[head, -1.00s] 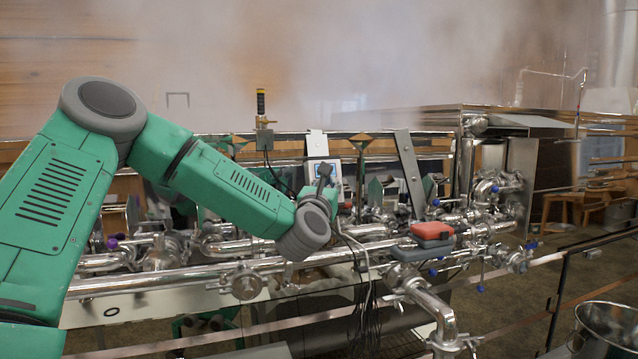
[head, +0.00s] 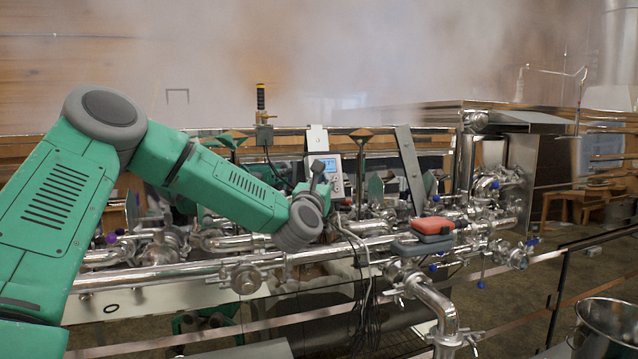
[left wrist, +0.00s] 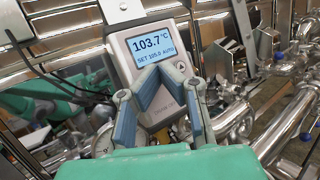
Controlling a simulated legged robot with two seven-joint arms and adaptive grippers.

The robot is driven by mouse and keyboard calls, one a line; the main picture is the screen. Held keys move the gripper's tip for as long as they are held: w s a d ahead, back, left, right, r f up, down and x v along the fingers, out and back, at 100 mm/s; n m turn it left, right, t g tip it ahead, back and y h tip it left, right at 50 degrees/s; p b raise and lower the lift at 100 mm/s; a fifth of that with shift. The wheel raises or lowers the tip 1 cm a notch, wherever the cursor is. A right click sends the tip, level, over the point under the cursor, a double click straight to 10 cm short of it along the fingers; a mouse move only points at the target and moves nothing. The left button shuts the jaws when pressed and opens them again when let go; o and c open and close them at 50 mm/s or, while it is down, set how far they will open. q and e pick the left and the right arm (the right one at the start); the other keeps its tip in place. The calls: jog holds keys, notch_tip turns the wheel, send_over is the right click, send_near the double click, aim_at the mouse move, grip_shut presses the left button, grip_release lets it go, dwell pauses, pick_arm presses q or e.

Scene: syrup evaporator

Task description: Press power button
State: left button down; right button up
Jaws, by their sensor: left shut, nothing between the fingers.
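The grey controller box (head: 336,186) stands upright on the evaporator rig in the middle of the head view. In the left wrist view its lit display (left wrist: 149,45) reads 103.7 °C, with SET 105.0 and AUTO below. A small round button (left wrist: 181,66) shows on its face, right of and below the display. My left gripper (left wrist: 159,74) is shut and empty, its fingertips in front of the face just under the display. I cannot tell whether they touch it. The fingers hide part of the lower face. In the head view the left gripper (head: 319,173) overlaps the box's left side.
Steel pipes (head: 200,272) and valves run across below the controller. A red and grey tool-like item (head: 432,226) lies on the pipes at right. Cables hang below the box. A metal bucket (head: 606,325) stands at lower right. Steam (head: 330,60) fills the space behind.

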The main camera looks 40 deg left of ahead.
dwell(0.9)
pick_arm(q)
jog(key=shift+w+a+b, duration=0.1)
jog(key=shift+a+b, duration=0.2)
jog(key=shift+b, duration=0.2)
jog(key=shift+w+a+f+b, duration=0.15)
jog(key=shift+a+b, duration=0.15)
jog(key=shift+b, duration=0.1)
dwell(0.5)
jog(key=shift+d, duration=0.1)
jog(key=shift+s+d+r+b, duration=0.2)
jog(key=shift+s+d+b, duration=0.15)
jog(key=shift+d, duration=0.15)
dwell(0.4)
jog(key=d, duration=0.1)
jog(key=s+d+r, duration=0.1)
jog(key=d, duration=0.1)
jog(key=s+d+b, duration=0.1)
jog(key=shift+s+d+r, duration=0.1)
jog(key=shift+d+r, duration=0.1)
jog(key=shift+r, duration=0.1)
